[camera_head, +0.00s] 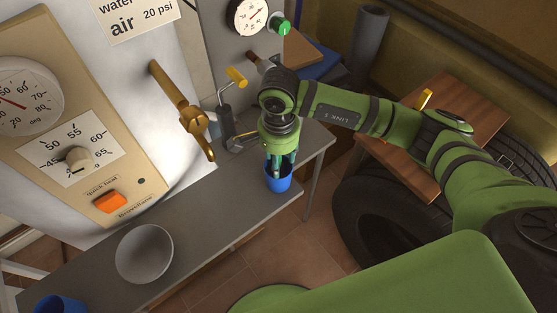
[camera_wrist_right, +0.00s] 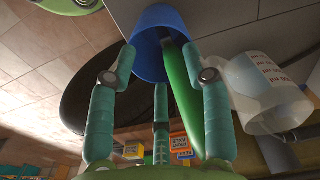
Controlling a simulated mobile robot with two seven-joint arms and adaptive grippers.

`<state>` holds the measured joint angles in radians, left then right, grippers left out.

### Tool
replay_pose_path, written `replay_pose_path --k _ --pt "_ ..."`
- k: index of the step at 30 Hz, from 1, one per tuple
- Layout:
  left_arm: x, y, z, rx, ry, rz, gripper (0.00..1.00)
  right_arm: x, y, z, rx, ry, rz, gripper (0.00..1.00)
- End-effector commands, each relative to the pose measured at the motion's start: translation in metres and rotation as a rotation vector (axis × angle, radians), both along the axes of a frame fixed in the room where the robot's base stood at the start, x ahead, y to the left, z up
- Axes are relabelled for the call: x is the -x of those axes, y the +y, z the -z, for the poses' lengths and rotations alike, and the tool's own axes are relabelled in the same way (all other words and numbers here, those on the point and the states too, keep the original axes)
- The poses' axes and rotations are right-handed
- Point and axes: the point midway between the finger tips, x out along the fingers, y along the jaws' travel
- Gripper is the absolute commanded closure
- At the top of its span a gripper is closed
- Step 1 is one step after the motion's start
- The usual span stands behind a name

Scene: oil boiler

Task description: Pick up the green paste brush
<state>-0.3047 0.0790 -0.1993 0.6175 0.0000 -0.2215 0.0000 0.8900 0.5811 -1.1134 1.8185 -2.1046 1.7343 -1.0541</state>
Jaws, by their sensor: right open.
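The green paste brush (camera_wrist_right: 182,95) stands tilted in the blue cup (camera_wrist_right: 152,62), its long green handle sticking out. The lower end is hidden inside the cup. In the head view the blue cup (camera_head: 278,182) stands near the right end of the grey bench, and the brush is hidden there by my gripper. My right gripper (camera_head: 279,160) points down over the cup. In the right wrist view its teal fingers (camera_wrist_right: 158,62) are spread apart, with the handle between them near the right finger. Contact cannot be told. My left gripper is not in view.
The grey bench (camera_head: 205,215) also holds a grey bowl (camera_head: 144,254) and another blue cup (camera_head: 60,304). A clear container (camera_wrist_right: 262,92) shows beside the blue cup. A brass tap (camera_head: 184,108) juts from the boiler, left of my gripper. Tyres (camera_head: 375,225) stand right of the bench.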

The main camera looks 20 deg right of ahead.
Motion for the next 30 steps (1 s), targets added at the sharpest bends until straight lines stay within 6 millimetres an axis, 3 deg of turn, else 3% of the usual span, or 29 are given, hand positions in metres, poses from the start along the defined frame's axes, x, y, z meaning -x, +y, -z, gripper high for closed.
replay_pose_path --k 3,7,10,11,23,30 --pt "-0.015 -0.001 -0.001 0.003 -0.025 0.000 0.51 0.000 0.001 0.002 -0.001 -0.002 -0.001 0.50" --pt "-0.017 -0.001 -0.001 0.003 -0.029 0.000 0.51 0.000 0.001 0.002 -0.002 -0.001 -0.001 0.54" --pt "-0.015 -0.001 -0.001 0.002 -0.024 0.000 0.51 0.000 0.001 0.002 -0.002 -0.001 -0.001 0.94" --pt "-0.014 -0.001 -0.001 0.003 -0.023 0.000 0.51 0.000 0.001 0.002 -0.002 -0.001 0.000 1.00" --pt "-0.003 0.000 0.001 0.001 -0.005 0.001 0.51 0.000 0.001 -0.001 -0.002 -0.001 0.000 1.00" --pt "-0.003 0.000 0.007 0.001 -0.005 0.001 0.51 -0.001 0.001 -0.022 -0.003 -0.005 0.000 1.00"
